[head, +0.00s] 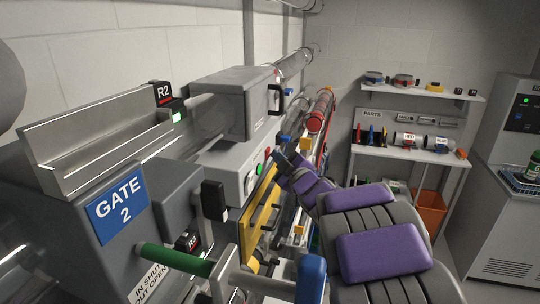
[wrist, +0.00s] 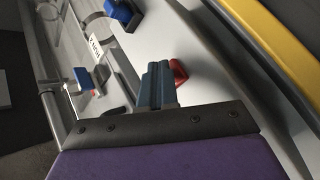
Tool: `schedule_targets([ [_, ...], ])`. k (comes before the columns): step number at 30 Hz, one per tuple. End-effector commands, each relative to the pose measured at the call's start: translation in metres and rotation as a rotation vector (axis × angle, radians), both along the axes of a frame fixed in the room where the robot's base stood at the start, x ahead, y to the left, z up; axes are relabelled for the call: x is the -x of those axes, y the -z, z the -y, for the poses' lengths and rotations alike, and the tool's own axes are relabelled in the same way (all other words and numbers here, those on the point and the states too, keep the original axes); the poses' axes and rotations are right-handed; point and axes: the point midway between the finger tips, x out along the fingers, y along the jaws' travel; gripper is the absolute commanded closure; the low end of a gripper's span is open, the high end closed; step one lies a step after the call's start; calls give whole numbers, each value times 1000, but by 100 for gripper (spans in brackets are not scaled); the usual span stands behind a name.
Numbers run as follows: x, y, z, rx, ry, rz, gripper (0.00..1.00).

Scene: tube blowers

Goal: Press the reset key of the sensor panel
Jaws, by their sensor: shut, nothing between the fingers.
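A light grey box (head: 228,160), which looks like the sensor panel, has a green light (head: 258,169) and a red part (head: 267,153) on its right face. No reset lettering is readable. My gripper (head: 282,158) is shut and empty, just right of this face. In the wrist view my closed blue-grey fingers (wrist: 158,82) point at a pale surface. A red piece (wrist: 179,72) shows right beside the fingertips, partly hidden by them. I cannot tell whether they touch it, or whether it is the reset key.
A yellow panel (head: 258,222) with a handle lies below the box; a yellow edge (wrist: 280,40) shows at the wrist view's right. Blue clamps (wrist: 122,14) and a pipe are at left there. A grey box (head: 235,100) sits above. Parts shelves (head: 410,153) stand at the back right.

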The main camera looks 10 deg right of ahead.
Motion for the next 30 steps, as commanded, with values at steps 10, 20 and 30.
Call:
schedule_targets([
  [10,0,0,0,0,-1,1,100],
  [20,5,0,13,1,2,-2,100],
  [30,6,0,15,1,0,-1,100],
])
